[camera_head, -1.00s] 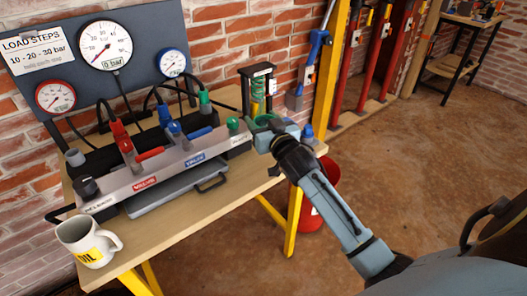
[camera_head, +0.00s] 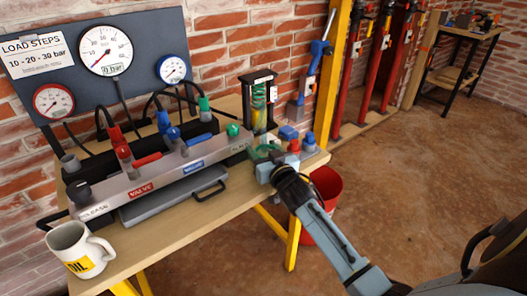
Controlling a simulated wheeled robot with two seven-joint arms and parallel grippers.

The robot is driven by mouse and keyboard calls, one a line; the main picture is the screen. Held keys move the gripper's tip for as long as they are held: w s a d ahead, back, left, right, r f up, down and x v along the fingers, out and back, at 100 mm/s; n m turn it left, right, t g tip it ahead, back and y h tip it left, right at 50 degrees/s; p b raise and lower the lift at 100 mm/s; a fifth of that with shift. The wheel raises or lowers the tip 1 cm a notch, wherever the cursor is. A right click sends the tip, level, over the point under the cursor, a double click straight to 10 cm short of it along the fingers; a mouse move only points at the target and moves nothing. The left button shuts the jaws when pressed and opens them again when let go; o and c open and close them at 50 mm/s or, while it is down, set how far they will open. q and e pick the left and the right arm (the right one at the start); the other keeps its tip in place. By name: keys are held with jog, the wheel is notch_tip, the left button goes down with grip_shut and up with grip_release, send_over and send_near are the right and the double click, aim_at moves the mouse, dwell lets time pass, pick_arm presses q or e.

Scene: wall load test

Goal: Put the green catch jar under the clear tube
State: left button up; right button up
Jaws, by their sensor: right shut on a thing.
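The green catch jar (camera_head: 265,149) is at the right end of the bench, partly hidden by my right gripper. My right gripper (camera_head: 268,158) is shut on the jar from the near right side. The clear tube (camera_head: 259,97), with a green coil showing in it, stands upright in a black frame at the back of the bench. The jar is in front of the frame and below the tube in the picture, not directly beneath it. I cannot tell whether the jar touches the bench top. My left gripper is not in view.
Red- and blue-capped things (camera_head: 294,146) sit close right of my gripper. The valve manifold (camera_head: 160,180) fills the bench's middle, with a green knob (camera_head: 232,130) near the jar. A white mug (camera_head: 80,250) stands at the near left. A red bucket (camera_head: 322,200) is on the floor.

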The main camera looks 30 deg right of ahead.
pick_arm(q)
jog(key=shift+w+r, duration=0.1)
pick_arm(e)
jog(key=shift+f, duration=0.15)
jog(key=o, duration=1)
jog(key=shift+s+r, duration=0.1)
jog(key=shift+r, duration=0.1)
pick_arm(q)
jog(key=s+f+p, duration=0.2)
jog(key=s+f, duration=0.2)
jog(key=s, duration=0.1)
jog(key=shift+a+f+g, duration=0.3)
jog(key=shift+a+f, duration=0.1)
pick_arm(e)
jog(key=s+a, duration=0.1)
jog(key=s, duration=1)
jog(key=shift+s+a, duration=0.35)
